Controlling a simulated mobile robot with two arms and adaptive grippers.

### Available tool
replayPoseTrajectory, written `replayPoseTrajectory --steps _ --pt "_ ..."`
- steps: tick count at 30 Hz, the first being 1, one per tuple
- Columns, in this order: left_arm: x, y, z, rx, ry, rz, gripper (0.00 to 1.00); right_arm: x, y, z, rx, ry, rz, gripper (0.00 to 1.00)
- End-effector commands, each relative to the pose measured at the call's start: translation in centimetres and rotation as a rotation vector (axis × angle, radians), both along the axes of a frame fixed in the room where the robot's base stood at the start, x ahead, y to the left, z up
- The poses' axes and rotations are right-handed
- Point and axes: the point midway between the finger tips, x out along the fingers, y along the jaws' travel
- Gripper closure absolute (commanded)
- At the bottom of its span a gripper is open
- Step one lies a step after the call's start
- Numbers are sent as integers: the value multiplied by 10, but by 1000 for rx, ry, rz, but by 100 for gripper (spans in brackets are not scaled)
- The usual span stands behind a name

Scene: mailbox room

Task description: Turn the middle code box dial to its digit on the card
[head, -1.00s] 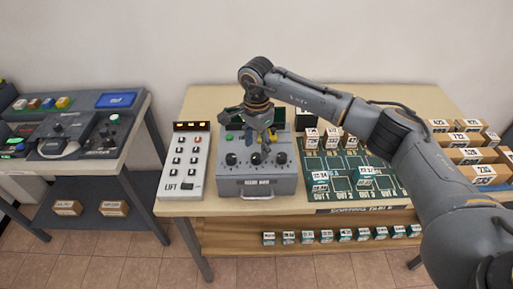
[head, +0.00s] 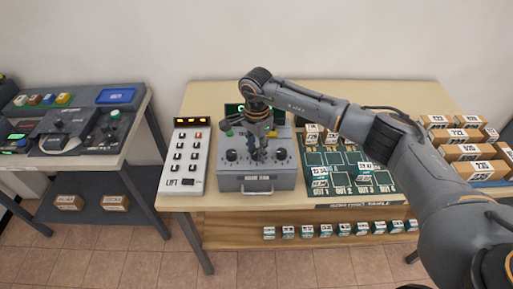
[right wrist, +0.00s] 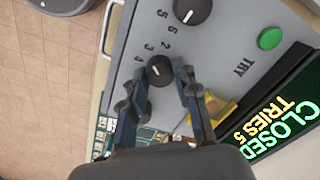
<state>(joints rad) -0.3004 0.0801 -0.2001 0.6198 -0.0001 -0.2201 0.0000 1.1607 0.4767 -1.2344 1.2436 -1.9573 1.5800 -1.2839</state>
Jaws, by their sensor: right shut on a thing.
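The code box (head: 262,181) is a grey box with a row of black dials on its sloped top. The left dial (head: 231,155) and right dial (head: 280,154) show in the head view. My right gripper (head: 258,157) hides the middle dial there. In the right wrist view, the middle dial (right wrist: 160,70) sits between the tips of my right gripper (right wrist: 158,84), which is shut on it. Its white pointer mark and digits such as 3 and 4 show beside it. I cannot make out a readable card. My left gripper is out of view.
The display (right wrist: 283,122) reads CLOSED, TRIES 5. A green TRY button (right wrist: 269,39) and a yellow piece (right wrist: 218,107) are on the box. A LIFT keypad (head: 187,157) stands left; a green sorting board (head: 345,185) lies right.

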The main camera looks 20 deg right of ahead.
Motion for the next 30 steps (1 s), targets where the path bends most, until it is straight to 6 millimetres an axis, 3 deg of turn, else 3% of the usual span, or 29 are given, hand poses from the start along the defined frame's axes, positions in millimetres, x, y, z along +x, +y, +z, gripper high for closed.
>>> replayPoseTrajectory --steps 10,30 --pt "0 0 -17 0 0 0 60 1 0 -3 0 -2 -113 100" --pt "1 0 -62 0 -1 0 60 1 -1 -2 -1 -2 -604 100"
